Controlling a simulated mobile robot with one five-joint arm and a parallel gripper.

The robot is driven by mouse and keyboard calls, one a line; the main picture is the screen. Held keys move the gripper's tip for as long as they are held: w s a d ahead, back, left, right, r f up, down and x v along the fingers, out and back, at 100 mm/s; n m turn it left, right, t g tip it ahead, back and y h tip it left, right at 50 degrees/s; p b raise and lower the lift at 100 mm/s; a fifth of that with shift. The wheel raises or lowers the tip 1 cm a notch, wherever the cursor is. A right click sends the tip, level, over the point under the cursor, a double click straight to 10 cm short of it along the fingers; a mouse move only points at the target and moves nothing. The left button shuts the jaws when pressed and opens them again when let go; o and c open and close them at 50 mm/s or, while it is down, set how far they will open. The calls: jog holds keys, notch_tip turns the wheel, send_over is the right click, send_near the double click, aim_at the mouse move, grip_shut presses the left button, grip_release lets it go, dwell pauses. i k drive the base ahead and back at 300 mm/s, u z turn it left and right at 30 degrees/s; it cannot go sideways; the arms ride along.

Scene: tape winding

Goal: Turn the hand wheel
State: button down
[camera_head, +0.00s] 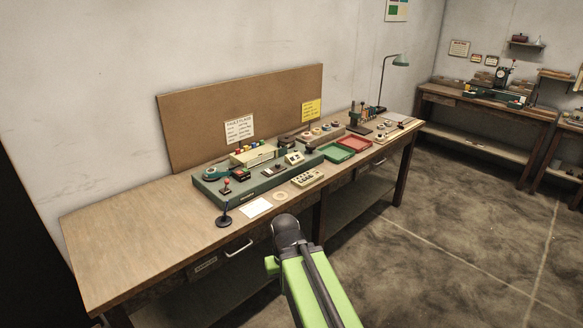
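A long green winding machine (243,187) lies on the wooden workbench. A dark and teal round part (211,173) sits at its left end, with a red-topped part (226,185) just in front. I cannot tell for sure which small round part is the hand wheel. My green arm reaches up from the bottom edge and ends in a dark rounded joint in front of the bench's front edge. No gripper fingers show. The visible end of my arm stands apart from the machine in the picture.
A small black stand (223,219), a white sheet (255,207) and a tan ring (280,196) lie along the front. Green (337,153) and red (354,143) trays stand to the right. The workbench (130,219) is bare at left. A brown board (195,125) stands behind.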

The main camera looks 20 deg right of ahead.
aim_at(311, 147)
jog(key=z, duration=0.05)
jog(key=i, duration=1)
jog(key=z, duration=0.05)
